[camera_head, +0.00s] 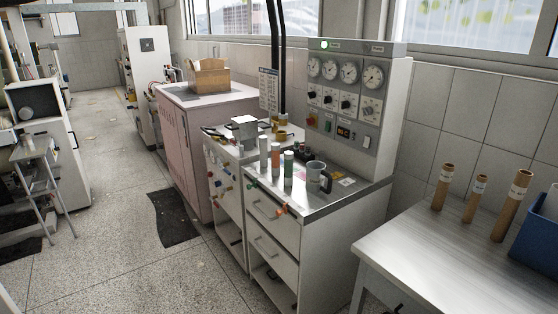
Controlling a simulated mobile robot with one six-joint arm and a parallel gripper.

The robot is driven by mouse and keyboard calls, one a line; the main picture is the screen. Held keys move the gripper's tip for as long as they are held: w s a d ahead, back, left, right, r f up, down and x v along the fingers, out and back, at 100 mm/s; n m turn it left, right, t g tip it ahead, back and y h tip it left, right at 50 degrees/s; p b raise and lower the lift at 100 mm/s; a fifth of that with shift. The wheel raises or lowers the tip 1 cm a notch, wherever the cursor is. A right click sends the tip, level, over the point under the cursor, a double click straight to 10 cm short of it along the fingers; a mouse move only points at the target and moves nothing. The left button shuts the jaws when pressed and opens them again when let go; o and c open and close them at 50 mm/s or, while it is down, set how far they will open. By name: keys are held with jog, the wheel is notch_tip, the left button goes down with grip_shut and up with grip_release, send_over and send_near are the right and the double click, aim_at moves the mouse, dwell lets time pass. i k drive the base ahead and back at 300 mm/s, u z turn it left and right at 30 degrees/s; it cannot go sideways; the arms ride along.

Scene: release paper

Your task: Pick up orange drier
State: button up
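Several slim cylinders stand upright on the metal-edged counter in the middle of the view. One is an orange cylinder (275,154), the closest match I see to an orange drier; I cannot tell for sure what it is. A pale cylinder (263,151) stands just to its left and a grey-green cylinder (288,169) just to its right. A small orange piece (282,210) also shows at the front edge of the counter cabinet. My gripper is not in view.
A grey mug (315,177) stands right of the cylinders. A gauge panel (350,95) rises behind the counter. A table (450,260) at the right front bears brown tubes (509,205) and a blue bin (537,228). The floor (110,220) on the left is mostly free.

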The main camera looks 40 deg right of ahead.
aim_at(274, 146)
jog(key=u, duration=0.05)
jog(key=i, duration=1)
jog(key=z, duration=0.05)
